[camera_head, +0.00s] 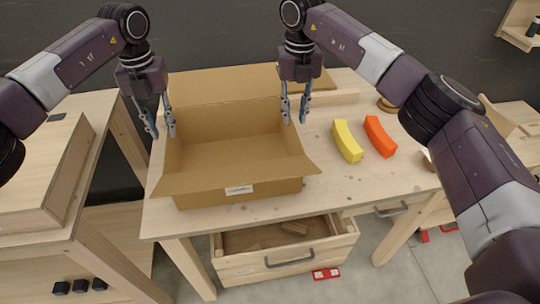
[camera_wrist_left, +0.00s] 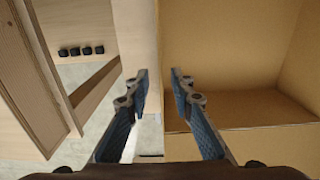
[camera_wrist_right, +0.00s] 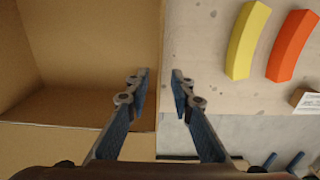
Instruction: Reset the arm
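My left gripper (camera_head: 162,131) hangs pointing down over the left edge of the open cardboard box (camera_head: 240,182). Its fingers are apart and empty; they also show in the left wrist view (camera_wrist_left: 160,85). My right gripper (camera_head: 295,115) hangs pointing down over the right edge of the box. Its fingers are apart with nothing between them in the right wrist view (camera_wrist_right: 160,85). The box stands on the wooden table (camera_head: 370,195) with its flaps spread, and the part of its inside that I see looks empty.
A yellow curved block (camera_head: 347,141) and an orange curved block (camera_head: 380,136) lie on the table right of the box. An open wooden drawer (camera_head: 285,262) sticks out below. A wooden unit (camera_head: 50,185) stands at left.

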